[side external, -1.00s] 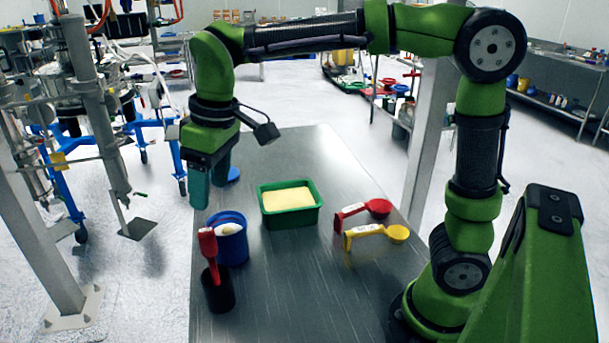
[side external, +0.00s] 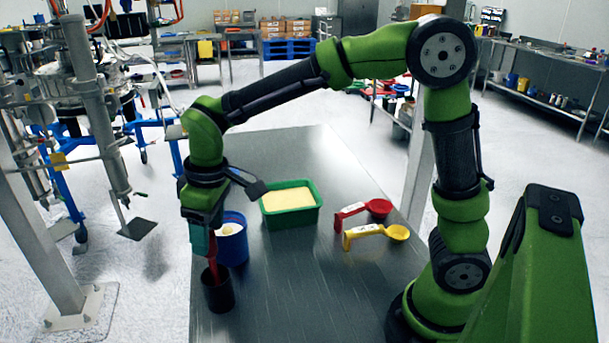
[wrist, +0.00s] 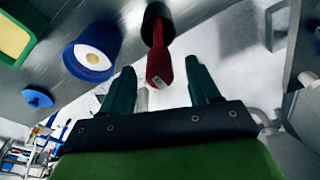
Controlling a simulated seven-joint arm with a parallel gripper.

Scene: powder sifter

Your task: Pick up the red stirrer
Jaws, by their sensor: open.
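The red stirrer (side external: 212,268) stands in a black cup (side external: 219,294) at the near left of the table, with its handle up. In the wrist view, the stirrer (wrist: 160,62) has its handle end in the gap between my two fingertips, and the cup (wrist: 154,14) lies beyond it. My gripper (side external: 205,254) is open, pointing down over the cup at the handle's top. In the wrist view, my gripper (wrist: 160,76) shows a finger on each side of the handle, with visible space beside it. The fingers partly hide the handle in the side view.
A blue container (side external: 233,248) with a pale ball-like thing inside stands close behind the cup. A green tray of yellow powder (side external: 315,220), a red scoop (side external: 378,208) and a yellow scoop (side external: 398,232) lie farther right. The table's left edge is close to the cup.

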